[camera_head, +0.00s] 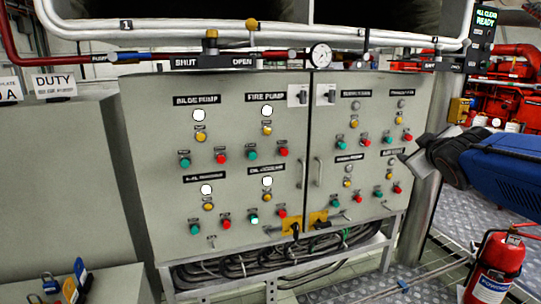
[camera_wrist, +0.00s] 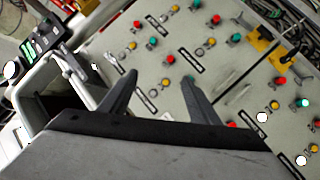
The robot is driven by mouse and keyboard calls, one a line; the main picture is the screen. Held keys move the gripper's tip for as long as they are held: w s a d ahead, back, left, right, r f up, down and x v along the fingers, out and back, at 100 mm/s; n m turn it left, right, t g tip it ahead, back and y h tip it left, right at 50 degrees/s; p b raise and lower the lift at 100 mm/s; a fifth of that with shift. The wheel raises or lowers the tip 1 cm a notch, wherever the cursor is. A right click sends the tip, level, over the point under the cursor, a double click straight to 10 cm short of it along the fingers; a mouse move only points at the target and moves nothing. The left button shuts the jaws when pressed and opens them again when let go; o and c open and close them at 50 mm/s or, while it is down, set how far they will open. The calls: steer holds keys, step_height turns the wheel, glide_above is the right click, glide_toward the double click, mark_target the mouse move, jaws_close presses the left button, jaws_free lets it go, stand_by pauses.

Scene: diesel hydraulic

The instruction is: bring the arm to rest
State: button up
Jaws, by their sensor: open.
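My gripper (camera_head: 408,160) is at the right of the head view, at the end of my blue and black arm, in front of the right part of a grey control cabinet (camera_head: 232,130). In the wrist view my gripper (camera_wrist: 160,85) shows two dark fingers spread apart with nothing between them. The cabinet panel with its coloured buttons lies beyond the fingertips. I cannot tell the exact gap to the panel, but no contact shows.
A red fire extinguisher (camera_head: 494,268) stands at the lower right, below my arm. Pipes with a round gauge (camera_head: 320,55) run above the cabinet. Padlocks (camera_head: 71,290) sit on a grey surface at the lower left. A status display (camera_head: 485,18) hangs at the upper right.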

steer(key=s+a+f+m+g+y, duration=0.1)
steer(key=s+a+f+m+g, duration=0.2)
steer(key=s+f, duration=0.9)
steer(key=s+a+f+m+g+y, duration=0.2)
steer(key=s+a+f+g, duration=0.4)
steer(key=s+f, duration=0.7)
steer(key=s+a+m, duration=0.1)
steer(key=s, duration=0.2)
steer(key=shift+s+g, duration=0.25)
steer(key=shift+g, duration=0.15)
